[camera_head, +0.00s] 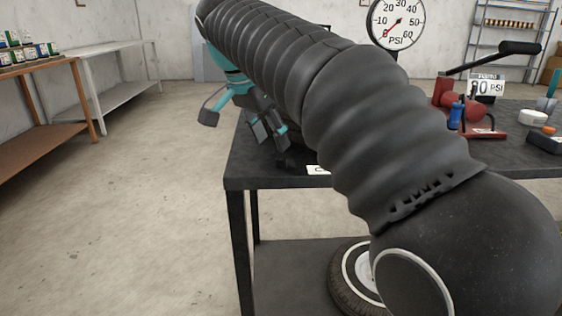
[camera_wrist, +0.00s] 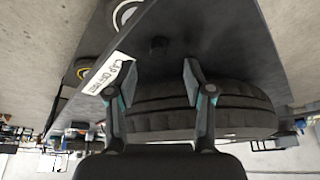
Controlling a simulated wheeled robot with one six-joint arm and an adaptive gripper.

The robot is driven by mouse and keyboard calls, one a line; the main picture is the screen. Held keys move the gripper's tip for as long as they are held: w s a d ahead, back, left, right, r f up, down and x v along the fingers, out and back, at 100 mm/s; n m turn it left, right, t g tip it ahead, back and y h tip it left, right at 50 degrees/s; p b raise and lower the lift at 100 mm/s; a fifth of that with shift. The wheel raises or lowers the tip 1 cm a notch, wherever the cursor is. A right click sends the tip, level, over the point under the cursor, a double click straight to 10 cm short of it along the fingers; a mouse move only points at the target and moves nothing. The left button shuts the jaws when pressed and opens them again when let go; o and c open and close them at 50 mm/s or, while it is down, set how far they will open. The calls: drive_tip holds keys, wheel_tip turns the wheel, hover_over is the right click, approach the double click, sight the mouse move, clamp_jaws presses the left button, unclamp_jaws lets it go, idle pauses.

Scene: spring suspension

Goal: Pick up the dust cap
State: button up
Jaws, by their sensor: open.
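A small dark lump, probably the dust cap (camera_wrist: 158,42), sits on the black table top (camera_wrist: 215,40) in the wrist view, beyond and roughly between my fingertips. In the head view, a small dark shape, probably the same cap (camera_head: 285,162), lies near the table's front left edge, close below my fingers. My gripper (camera_head: 268,140) is open and empty above that corner, its fingers pointing down. In the wrist view my gripper (camera_wrist: 160,78) shows both fingers spread apart, not touching the cap. The cap's details are too dark to make out.
A white label card (camera_wrist: 118,75) lies beside the cap near the table edge. A large tyre (camera_wrist: 210,110) lies close by in the wrist view. Red and blue tools (camera_head: 458,110) and a pressure gauge (camera_head: 398,22) stand farther right. Open floor lies to the left.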

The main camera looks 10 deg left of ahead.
sight(281, 157)
drive_tip(key=shift+d+x, duration=0.15)
drive_tip(key=shift+x, duration=1.15)
drive_tip(key=shift+d+x, duration=0.1)
drive_tip(key=shift+x, duration=1.25)
drive_tip(key=shift+w+r, duration=0.1)
drive_tip(key=shift+w, duration=0.05)
drive_tip(key=c, duration=0.9)
